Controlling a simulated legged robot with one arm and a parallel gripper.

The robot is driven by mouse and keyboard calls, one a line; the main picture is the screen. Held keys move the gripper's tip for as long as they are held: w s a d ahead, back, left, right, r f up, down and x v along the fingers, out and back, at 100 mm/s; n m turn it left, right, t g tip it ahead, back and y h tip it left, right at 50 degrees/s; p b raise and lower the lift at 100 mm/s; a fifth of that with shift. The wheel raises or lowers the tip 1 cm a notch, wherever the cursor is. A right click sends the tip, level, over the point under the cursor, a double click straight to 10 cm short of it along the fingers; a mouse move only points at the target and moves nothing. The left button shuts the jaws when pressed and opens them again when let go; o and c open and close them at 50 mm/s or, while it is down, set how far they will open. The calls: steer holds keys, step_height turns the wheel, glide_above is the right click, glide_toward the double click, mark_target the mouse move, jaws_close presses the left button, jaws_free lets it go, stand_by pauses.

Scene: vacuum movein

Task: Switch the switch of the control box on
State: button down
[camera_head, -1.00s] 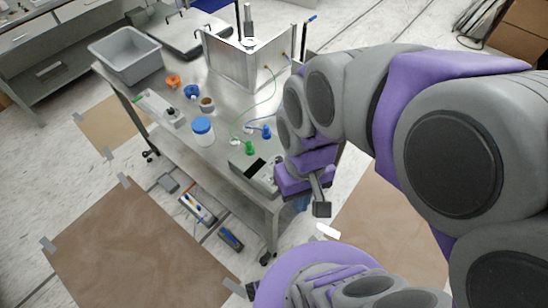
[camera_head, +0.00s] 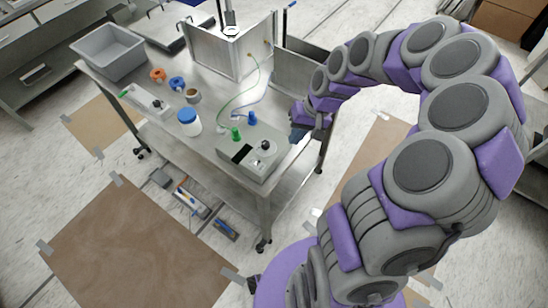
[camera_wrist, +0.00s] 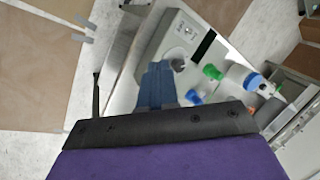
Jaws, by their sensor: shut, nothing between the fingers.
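The control box (camera_head: 247,162) is a light grey box at the front right corner of the steel table. It has a black display and a dark round knob (camera_head: 265,146) on top. In the wrist view the control box (camera_wrist: 165,36) lies beyond my fingers, with the knob (camera_wrist: 177,61) just past their tips. My gripper (camera_head: 297,133) is at the table's right edge, to the right of the box. Its blue-grey fingers (camera_wrist: 157,72) are together and empty. I cannot tell whether they touch the box. The switch's position is too small to read.
Green (camera_head: 235,134) and blue (camera_head: 252,118) plugs with cables stand behind the box. A blue-lidded jar (camera_head: 189,122), small cups and a grey bin (camera_head: 108,52) stand on the table (camera_head: 150,78). A large metal enclosure (camera_head: 232,50) is at the back.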

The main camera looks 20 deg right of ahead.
mark_target(258, 163)
steer(key=a+f, duration=0.2)
steer(key=f, duration=0.1)
steer(key=w+a+f+b, duration=0.1)
steer(key=a+f, duration=0.2)
steer(key=a+f+b, duration=0.1)
steer(key=a+f, duration=0.1)
steer(key=f, duration=0.2)
steer(key=shift+w+a, duration=0.2)
steer(key=shift+w, duration=0.1)
steer(key=shift+w+a, duration=0.15)
steer(key=shift+a, duration=0.15)
stand_by(0.3)
steer(key=shift+a+r, duration=0.15)
steer(key=shift+w+r+g+h+p, duration=0.1)
steer(key=shift+w+g+h+p, duration=0.15)
steer(key=shift+g+h+p, duration=0.4)
steer(key=shift+a+m+p, duration=0.1)
steer(key=shift+m+p, duration=0.2)
steer(key=shift+p, duration=0.3)
